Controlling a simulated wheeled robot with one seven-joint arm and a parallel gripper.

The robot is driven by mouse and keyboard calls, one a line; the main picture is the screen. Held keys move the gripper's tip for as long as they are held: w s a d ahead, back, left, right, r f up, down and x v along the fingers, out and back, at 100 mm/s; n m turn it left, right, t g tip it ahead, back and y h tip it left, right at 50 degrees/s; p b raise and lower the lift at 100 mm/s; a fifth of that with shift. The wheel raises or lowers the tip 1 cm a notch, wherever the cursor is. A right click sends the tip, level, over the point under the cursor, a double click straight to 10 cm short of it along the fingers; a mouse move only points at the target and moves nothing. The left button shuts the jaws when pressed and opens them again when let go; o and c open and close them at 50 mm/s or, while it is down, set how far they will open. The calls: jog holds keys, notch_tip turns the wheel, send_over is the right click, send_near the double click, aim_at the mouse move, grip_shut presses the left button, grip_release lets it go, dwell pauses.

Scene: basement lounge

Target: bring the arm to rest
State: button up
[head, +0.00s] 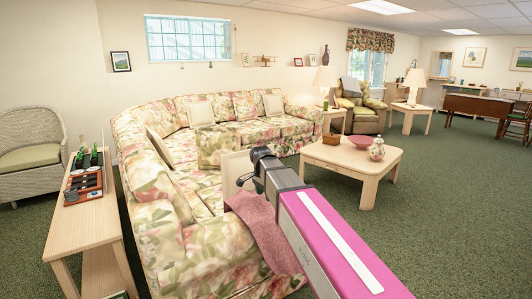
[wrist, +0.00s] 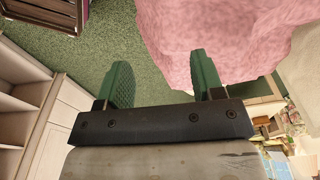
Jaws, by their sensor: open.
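In the wrist view my gripper (wrist: 160,68) is open, its two green fingers wide apart with nothing between them. A pink cloth (wrist: 215,35) fills the upper right there, beyond the right finger; I cannot tell whether they touch. In the head view my arm (head: 318,225), with its magenta panel, reaches from the lower right towards the sofa. The dark wrist end is near the sofa's seat, and the fingers cannot be made out. The pink cloth (head: 262,232) hangs over the near end of the flowered sofa (head: 165,235), partly hidden by my arm.
A wooden side table (head: 85,230) with a tray of bottles (head: 84,185) stands at the left. A coffee table (head: 350,160) with a pink bowl (head: 359,142) and a patterned jar (head: 377,149) stands beyond my arm. Green carpet (head: 450,200) is clear at the right.

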jog(key=s+d+f+n+y, duration=0.1)
jog(key=s+d+f+n, duration=0.9)
jog(key=s+d+f, duration=0.7)
notch_tip(320, 180, down, 3)
jog(key=shift+s+d+f+n+g, duration=0.15)
jog(key=shift+s+d+n+g, duration=0.2)
jog(key=shift+d, duration=0.85)
jog(key=shift+w, duration=0.1)
